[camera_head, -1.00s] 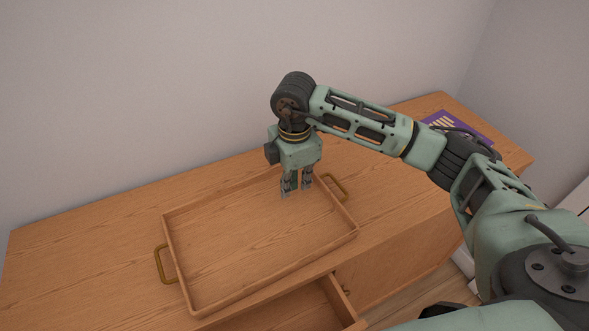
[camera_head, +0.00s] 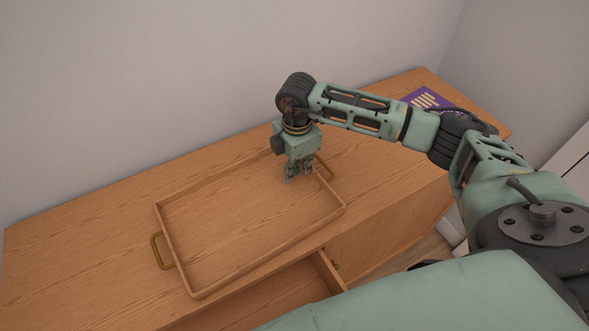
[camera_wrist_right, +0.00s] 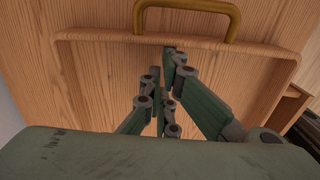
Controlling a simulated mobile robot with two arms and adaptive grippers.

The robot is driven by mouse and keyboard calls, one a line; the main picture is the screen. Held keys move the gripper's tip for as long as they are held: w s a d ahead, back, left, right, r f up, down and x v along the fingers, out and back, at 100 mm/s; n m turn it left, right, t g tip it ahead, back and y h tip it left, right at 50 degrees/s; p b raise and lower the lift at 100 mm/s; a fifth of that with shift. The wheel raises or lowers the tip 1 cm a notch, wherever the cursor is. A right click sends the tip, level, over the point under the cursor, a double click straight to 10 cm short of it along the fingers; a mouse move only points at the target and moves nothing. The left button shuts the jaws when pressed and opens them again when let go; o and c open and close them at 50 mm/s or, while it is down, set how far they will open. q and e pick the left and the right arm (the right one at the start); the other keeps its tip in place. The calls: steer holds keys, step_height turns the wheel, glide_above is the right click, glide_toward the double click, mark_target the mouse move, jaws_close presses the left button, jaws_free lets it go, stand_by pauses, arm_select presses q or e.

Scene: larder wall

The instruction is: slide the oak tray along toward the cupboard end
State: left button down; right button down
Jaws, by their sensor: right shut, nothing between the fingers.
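The oak tray (camera_head: 270,262) lies flat on the wooden cabinet top, with a low rim and a brass handle at each short end. Its left handle (camera_head: 160,252) is clear, and its right handle (camera_head: 325,168) shows just past my gripper. My right gripper (camera_head: 299,177) points down inside the tray's right end, close to the rim there. Its fingers are shut with nothing between them. In the right wrist view the fingertips (camera_wrist_right: 169,50) are near the inner side of the tray's end rim (camera_wrist_right: 85,35); I cannot tell if they touch it. My left gripper is out of view.
The cabinet top (camera_head: 60,250) has free room left of the tray and to its right. A purple printed sheet or booklet (camera_head: 425,98) lies at the far right end. An open drawer (camera_head: 325,270) sticks out below the front edge. A wall runs behind.

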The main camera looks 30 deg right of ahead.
steer(key=d+b, duration=0.2)
steer(key=d, duration=0.7)
steer(key=d+b, duration=0.2)
steer(key=d, duration=0.6)
steer(key=d+b, duration=0.2)
steer(key=d, duration=0.7)
steer(key=shift+w+d, duration=0.25)
steer(key=shift+d, duration=0.1)
